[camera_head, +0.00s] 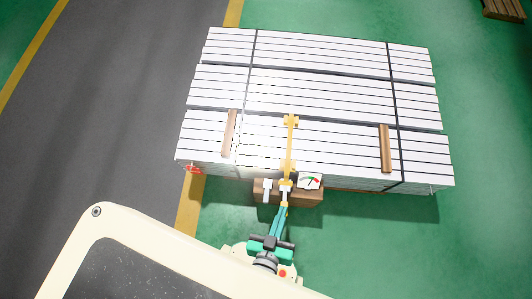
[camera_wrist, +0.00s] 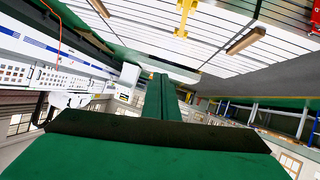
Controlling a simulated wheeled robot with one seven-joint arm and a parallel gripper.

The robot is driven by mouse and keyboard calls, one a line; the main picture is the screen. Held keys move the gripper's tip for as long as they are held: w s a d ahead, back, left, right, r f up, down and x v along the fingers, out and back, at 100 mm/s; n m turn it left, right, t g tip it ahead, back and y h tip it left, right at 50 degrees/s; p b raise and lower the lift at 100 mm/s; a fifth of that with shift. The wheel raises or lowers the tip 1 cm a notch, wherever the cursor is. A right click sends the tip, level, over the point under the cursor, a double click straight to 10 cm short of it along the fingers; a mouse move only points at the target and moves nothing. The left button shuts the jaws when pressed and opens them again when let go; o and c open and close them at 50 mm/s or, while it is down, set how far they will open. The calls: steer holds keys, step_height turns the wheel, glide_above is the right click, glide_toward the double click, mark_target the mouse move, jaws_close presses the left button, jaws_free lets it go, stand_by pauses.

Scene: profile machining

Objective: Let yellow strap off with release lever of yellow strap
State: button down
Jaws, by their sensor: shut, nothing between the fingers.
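The yellow strap (camera_head: 290,150) runs down the middle of the front bundle of white profiles and over its near edge. It also shows at the top of the wrist view (camera_wrist: 184,14). Small pale handle-like parts (camera_head: 267,186) sit at its lower end by a brown block; I cannot tell for sure which is the release lever. My gripper (camera_head: 284,208) reaches up from below to just under the strap's lower end. Its green fingers are together and empty in the wrist view (camera_wrist: 159,80). I cannot tell whether the tips touch the lever.
A dial gauge (camera_head: 311,181) stands right beside the strap's lower end. Wooden strips (camera_head: 230,134) and (camera_head: 385,148) lie on the bundle at either side. Dark straps (camera_head: 395,100) cross the profiles. Green floor (camera_head: 380,245) is clear at the lower right.

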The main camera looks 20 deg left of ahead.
steer(key=w+a+f+n+g, duration=0.1)
steer(key=w+f+n+g, duration=0.15)
steer(key=f, duration=0.55)
steer(key=w+a+f+n+g, duration=0.1)
steer(key=w+f+n+g, duration=0.15)
steer(key=f, duration=0.55)
steer(key=n+g, duration=0.7)
steer(key=n, duration=0.1)
glide_above(265, 197)
steer(key=w+d, duration=0.2)
steer(key=d, duration=0.1)
step_height(265, 197, down, 9)
steer(key=w+a+r+n+g, duration=0.1)
steer(key=a+r+n+g, duration=0.1)
steer(key=n, duration=0.1)
steer(key=w+a+r+n+g+h, duration=0.1)
steer(key=a+n, duration=0.1)
steer(key=shift+w+r+g, duration=0.15)
steer(key=shift+w+g, duration=0.15)
steer(key=x, duration=1.4)
steer(key=shift+d, duration=0.2)
steer(key=shift+s, duration=0.1)
